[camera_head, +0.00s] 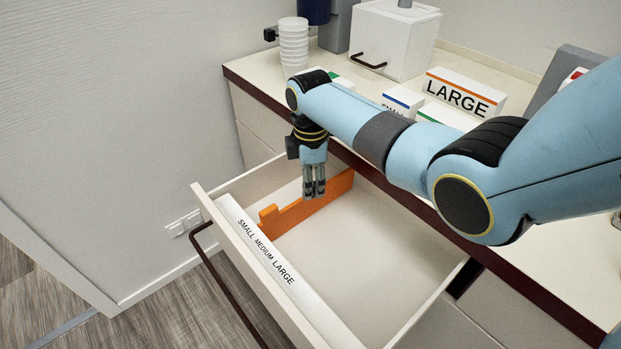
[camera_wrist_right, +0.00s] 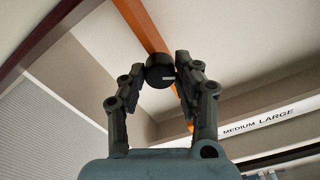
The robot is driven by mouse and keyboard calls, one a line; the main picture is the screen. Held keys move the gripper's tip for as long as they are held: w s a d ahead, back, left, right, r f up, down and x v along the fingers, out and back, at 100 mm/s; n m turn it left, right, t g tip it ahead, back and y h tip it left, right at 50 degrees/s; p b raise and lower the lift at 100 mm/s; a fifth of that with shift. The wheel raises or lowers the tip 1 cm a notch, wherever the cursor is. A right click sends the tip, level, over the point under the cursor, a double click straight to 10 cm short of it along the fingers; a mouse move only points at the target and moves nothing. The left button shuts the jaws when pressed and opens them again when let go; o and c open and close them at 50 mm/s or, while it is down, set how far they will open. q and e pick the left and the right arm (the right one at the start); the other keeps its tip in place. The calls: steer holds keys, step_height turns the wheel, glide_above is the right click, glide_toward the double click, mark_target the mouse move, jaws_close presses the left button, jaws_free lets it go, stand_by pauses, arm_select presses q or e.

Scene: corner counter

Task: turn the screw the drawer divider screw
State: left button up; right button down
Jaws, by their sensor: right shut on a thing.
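The open drawer (camera_head: 345,250) holds an orange divider (camera_head: 295,213) standing across it. My right gripper (camera_head: 314,190) points down at the divider from above. In the right wrist view, my right gripper (camera_wrist_right: 162,75) has its fingers on both sides of a round black screw knob (camera_wrist_right: 160,68) with a pale mark on it, and is shut on it. The knob sits at the orange divider (camera_wrist_right: 150,30). In the head view the fingers hide the knob. My left gripper is not in view.
The drawer front carries the label strip SMALL MEDIUM LARGE (camera_head: 268,254). On the counter stand stacked white cups (camera_head: 293,48), a white box with a dark handle (camera_head: 395,38) and a LARGE box (camera_head: 463,94). A wall is close at the left.

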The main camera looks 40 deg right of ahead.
steer(key=m+p, duration=0.1)
steer(key=m, duration=0.1)
steer(key=shift+r+m+p, duration=0.15)
steer(key=shift+m+p, duration=0.15)
steer(key=shift+p, duration=0.1)
steer(key=m+p, duration=0.1)
steer(key=m, duration=0.2)
steer(key=shift+m+p, duration=0.3)
steer(key=shift+p, duration=0.1)
steer(key=m+p, duration=0.1)
steer(key=m, duration=0.2)
steer(key=shift+m+p, duration=0.45)
steer(key=shift+m, duration=1.15)
steer(key=c, duration=1)
jaws_free()
steer(key=shift+o, duration=0.2)
